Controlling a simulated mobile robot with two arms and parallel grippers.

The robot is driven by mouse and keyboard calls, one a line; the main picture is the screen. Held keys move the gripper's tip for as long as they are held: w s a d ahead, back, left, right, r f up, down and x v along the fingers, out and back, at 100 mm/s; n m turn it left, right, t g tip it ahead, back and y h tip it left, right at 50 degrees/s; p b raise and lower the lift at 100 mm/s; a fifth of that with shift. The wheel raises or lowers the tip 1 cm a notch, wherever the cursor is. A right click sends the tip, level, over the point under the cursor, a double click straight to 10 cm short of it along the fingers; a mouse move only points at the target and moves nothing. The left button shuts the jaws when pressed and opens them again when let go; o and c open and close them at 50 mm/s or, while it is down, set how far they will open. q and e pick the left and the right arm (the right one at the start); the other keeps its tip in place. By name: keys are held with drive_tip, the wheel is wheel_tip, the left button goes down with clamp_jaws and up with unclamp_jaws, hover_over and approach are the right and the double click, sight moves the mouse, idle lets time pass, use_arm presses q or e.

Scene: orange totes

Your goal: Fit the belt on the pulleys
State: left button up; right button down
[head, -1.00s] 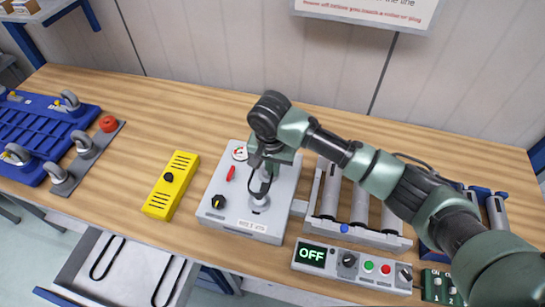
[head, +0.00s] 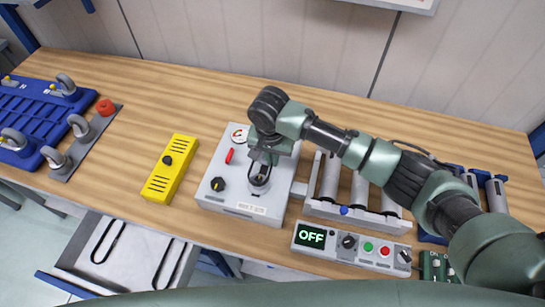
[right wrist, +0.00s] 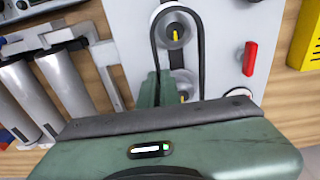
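The grey drive box (head: 247,208) stands on the bench, with two pulleys on its top. In the right wrist view a black belt (right wrist: 201,58) loops around the upper pulley (right wrist: 173,33), and its two sides run down past the lower pulley (right wrist: 181,87). The belt's lower end is hidden behind my gripper. My right gripper (head: 262,160) is over the box, close to the pulleys. One green finger (right wrist: 150,92) shows beside the belt; the finger gap is hidden, so its grip cannot be told. My left gripper is out of view.
A yellow cover (head: 172,160) lies left of the box. An open drawer (head: 137,257) below holds black belts. Right are a roller conveyor (head: 345,212) and a control panel (head: 330,252) reading OFF. A red lever (head: 229,156) is on the box. Blue tray (head: 35,115) far left.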

drive_tip(key=shift+f, duration=0.25)
drive_tip(key=shift+f+b, duration=0.3)
drive_tip(key=shift+f, duration=1.1)
drive_tip(key=shift+f, duration=0.2)
drive_tip(key=c, duration=1.6)
unclamp_jaws()
drive_tip(key=shift+o, duration=0.2)
drive_tip(key=shift+r+p, duration=0.75)
drive_tip(key=shift+r, duration=2.75)
